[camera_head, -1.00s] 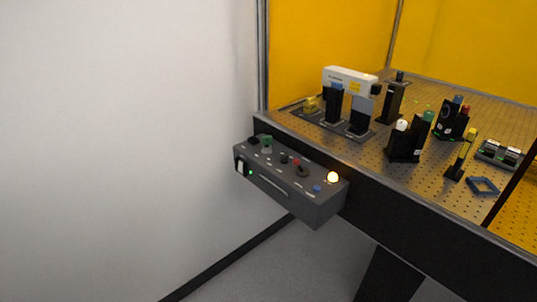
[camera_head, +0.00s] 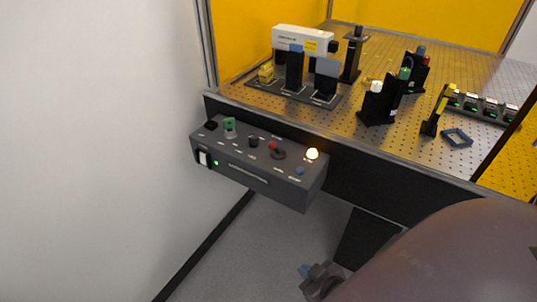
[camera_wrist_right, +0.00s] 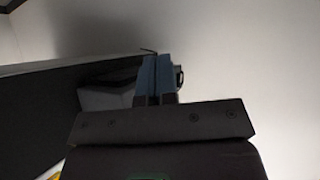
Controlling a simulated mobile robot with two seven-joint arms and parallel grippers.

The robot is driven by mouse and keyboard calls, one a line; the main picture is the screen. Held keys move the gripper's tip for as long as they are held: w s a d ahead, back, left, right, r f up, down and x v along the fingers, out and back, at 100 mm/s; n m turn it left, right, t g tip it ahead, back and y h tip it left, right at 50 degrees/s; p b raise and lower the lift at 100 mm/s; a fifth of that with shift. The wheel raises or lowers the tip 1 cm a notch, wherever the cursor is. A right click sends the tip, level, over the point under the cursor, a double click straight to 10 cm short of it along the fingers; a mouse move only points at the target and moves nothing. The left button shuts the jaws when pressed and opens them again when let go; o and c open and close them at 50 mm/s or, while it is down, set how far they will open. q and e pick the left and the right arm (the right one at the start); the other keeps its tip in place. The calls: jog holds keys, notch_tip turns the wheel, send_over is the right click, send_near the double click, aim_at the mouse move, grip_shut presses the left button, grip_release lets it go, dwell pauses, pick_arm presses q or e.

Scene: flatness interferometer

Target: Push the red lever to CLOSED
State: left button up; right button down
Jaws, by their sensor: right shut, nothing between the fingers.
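The red lever (camera_head: 273,146) is a small red-tipped handle on a round dark base. It sits on the sloped top of a dark grey control box (camera_head: 245,178) fixed to the front of the optical table. The labels beside it are too small to read. My right gripper (camera_head: 304,270) is low in the head view, below and in front of the box and apart from it. Its blue fingertips also show in the right wrist view (camera_wrist_right: 155,76), shut together with nothing between them. My left gripper is not in view.
The box also carries a green knob (camera_head: 230,127), a dark knob (camera_head: 253,141), a lit lamp (camera_head: 312,154) and a blue button (camera_head: 300,171). The perforated table (camera_head: 335,125) above holds several optical mounts. A white wall (camera_head: 95,150) stands at left. Floor below the box is open.

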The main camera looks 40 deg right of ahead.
aim_at(272, 148)
jog(key=w+a+r+n+t+h+b, duration=0.1)
jog(key=w+a+r+n+h, duration=0.1)
jog(key=w+r+n+h, duration=0.45)
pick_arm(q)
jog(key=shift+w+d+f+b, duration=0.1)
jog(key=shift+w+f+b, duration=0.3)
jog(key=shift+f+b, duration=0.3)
pick_arm(e)
jog(key=w+a+r+n+t+h, duration=0.1)
jog(key=w+r+h, duration=0.1)
jog(key=r, duration=0.4)
jog(key=w+a+r+n+t+h, duration=0.1)
jog(key=w+r+n+t+h, duration=0.1)
jog(key=r+h, duration=0.2)
notch_tip(272, 148, up, 2)
jog(key=shift+w+a+h, duration=0.2)
jog(key=shift+a+h, duration=0.1)
jog(key=shift+h, duration=0.05)
jog(key=p+x, duration=0.2)
jog(key=x, duration=1.1)
jog(key=shift+r, duration=0.15)
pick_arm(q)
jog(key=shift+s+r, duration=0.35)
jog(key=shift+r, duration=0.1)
pick_arm(e)
jog(key=shift+w+d, duration=0.3)
jog(key=shift+w, duration=0.1)
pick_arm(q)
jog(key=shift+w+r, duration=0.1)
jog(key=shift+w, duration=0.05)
